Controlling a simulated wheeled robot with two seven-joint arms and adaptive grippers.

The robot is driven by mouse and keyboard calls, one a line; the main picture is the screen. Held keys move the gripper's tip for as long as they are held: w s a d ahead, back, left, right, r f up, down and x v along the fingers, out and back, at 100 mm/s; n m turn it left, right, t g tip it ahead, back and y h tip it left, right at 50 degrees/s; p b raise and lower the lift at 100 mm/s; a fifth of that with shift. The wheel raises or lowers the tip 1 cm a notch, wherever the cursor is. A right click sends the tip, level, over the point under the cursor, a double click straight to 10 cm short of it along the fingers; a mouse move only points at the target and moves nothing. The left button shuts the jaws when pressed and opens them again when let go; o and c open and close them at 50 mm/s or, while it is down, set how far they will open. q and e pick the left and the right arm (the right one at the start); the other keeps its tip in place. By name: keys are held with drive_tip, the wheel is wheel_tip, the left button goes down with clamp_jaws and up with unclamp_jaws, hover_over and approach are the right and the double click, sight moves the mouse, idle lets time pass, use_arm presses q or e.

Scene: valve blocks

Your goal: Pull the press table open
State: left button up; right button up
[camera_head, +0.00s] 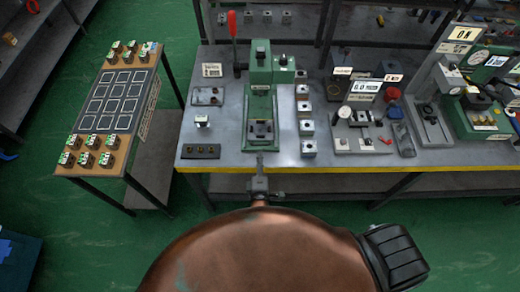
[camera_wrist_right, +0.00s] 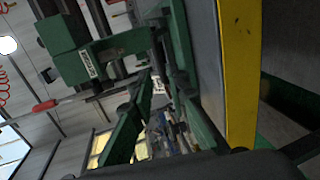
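The green press (camera_head: 259,95) stands on the bench, with a red-handled lever (camera_head: 232,27) at its left. Its table (camera_head: 261,128) is low at the front of the green base, in line with the column. My right gripper (camera_head: 260,166) is at the bench's front edge, straight in front of the base, pointing at it. From above, its fingers look like one narrow grey stem; contact with the table is unclear. The right wrist view shows the press (camera_wrist_right: 82,55) sideways and close, with dark housing along the bottom. The finger gap is not clear. My left gripper is out of view.
The bench has a yellow front edge (camera_head: 350,168), also close in the wrist view (camera_wrist_right: 240,70). Small blocks (camera_head: 307,127) line the press's right side. A gauge fixture (camera_head: 345,112) stands farther right. A side table (camera_head: 103,170) with several valve blocks is at left.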

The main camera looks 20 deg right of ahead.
drive_tip(key=v, duration=0.4)
drive_tip(key=shift+d, duration=0.1)
idle(0.4)
